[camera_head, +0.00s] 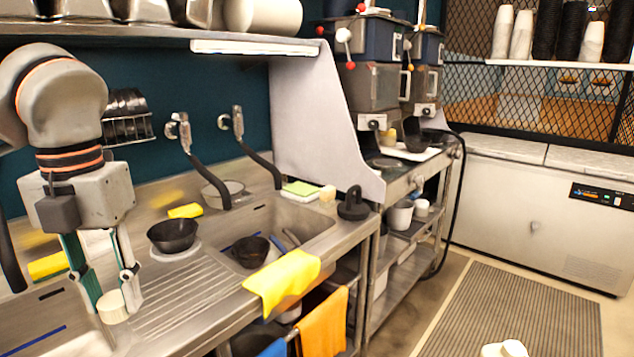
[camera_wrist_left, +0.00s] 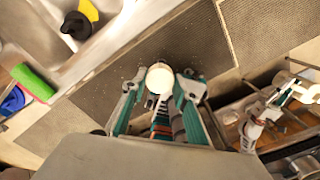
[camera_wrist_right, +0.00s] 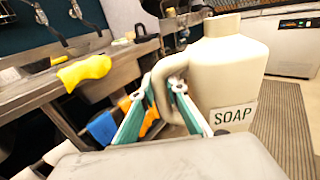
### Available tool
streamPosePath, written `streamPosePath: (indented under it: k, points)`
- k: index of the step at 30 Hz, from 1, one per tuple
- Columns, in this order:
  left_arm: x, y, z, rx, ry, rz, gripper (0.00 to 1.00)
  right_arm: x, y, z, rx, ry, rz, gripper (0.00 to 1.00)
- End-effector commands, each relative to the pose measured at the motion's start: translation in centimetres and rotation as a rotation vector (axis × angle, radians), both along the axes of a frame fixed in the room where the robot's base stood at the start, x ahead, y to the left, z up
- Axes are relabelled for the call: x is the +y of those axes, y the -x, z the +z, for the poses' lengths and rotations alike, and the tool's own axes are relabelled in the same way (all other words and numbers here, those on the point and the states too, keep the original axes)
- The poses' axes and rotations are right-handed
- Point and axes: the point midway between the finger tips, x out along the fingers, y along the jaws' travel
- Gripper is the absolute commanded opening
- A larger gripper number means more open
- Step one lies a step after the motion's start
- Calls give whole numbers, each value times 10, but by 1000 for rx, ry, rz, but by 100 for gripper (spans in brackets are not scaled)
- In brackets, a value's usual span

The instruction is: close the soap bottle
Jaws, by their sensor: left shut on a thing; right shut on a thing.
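A round cream-white cap (camera_head: 113,307) is between the fingertips of my left gripper (camera_head: 110,290), above the left sink edge. The left wrist view shows the same cap (camera_wrist_left: 160,79) held between the green-and-grey fingers (camera_wrist_left: 160,90). A large cream soap bottle (camera_wrist_right: 225,75) with a "SOAP" label fills the right side of the right wrist view. My right gripper (camera_wrist_right: 160,92) is shut on its side handle (camera_wrist_right: 165,75). The bottle's neck shows no cap. In the head view, only a white top, likely the bottle's (camera_head: 505,349), shows at the bottom edge, well right of the cap.
The steel counter holds a black bowl (camera_head: 172,235), a sink with a dark pan (camera_head: 250,251) and sponges. A yellow cloth (camera_head: 282,281) hangs over the front edge. The floor around the striped mat (camera_head: 515,312) is clear.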

Motion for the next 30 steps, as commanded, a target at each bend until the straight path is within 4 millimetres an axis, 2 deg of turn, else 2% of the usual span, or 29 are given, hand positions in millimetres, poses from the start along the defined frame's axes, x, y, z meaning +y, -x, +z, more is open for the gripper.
streamPosePath:
  k: [11,30]
  points:
    - [-4,-15,-35,-1,-15,-531,22,0,-1,4,-5,2,-1,0]
    - [-13,-36,-118,15,-26,-1760,22,0,-1,7,-5,1,-1,0]
